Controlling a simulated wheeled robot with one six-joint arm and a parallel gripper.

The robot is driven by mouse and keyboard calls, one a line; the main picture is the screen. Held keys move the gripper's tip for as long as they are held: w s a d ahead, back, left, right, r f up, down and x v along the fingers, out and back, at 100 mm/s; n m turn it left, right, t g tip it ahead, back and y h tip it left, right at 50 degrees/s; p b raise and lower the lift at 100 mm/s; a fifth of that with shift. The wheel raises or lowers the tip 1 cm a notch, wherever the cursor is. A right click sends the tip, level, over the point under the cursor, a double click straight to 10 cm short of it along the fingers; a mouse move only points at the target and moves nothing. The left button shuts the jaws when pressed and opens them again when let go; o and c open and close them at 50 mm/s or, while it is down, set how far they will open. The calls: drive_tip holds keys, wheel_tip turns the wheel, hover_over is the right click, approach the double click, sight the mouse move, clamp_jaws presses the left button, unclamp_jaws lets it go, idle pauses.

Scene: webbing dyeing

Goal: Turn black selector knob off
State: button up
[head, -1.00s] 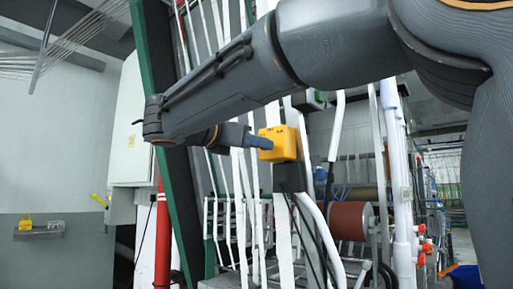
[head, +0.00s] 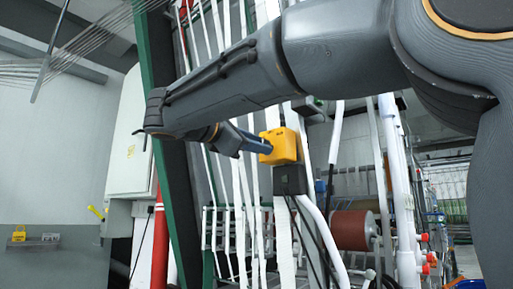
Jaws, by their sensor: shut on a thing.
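A yellow control box (head: 282,148) is mounted at the middle of the head view, above a dark grey box. My gripper (head: 264,146) reaches it from the left, with its tip against the box's left face. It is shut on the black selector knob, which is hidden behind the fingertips. The knob's angle cannot be told.
White webbing straps (head: 238,190) run down behind my gripper. A green post (head: 186,215) and a red pipe (head: 163,240) stand to the left. A white cabinet (head: 128,150) is on the left wall. White pipes (head: 403,200) and a reddish-brown roller (head: 350,230) are to the right.

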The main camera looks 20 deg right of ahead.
idle(0.3)
drive_tip(key=o, duration=1.1)
drive_tip(key=shift+c, duration=0.2)
drive_tip(key=shift+s+a, duration=0.1)
drive_tip(key=b+v, duration=0.1)
drive_tip(key=v, duration=0.6)
drive_tip(key=shift+s+a, duration=0.2)
drive_tip(key=shift+a, duration=0.05)
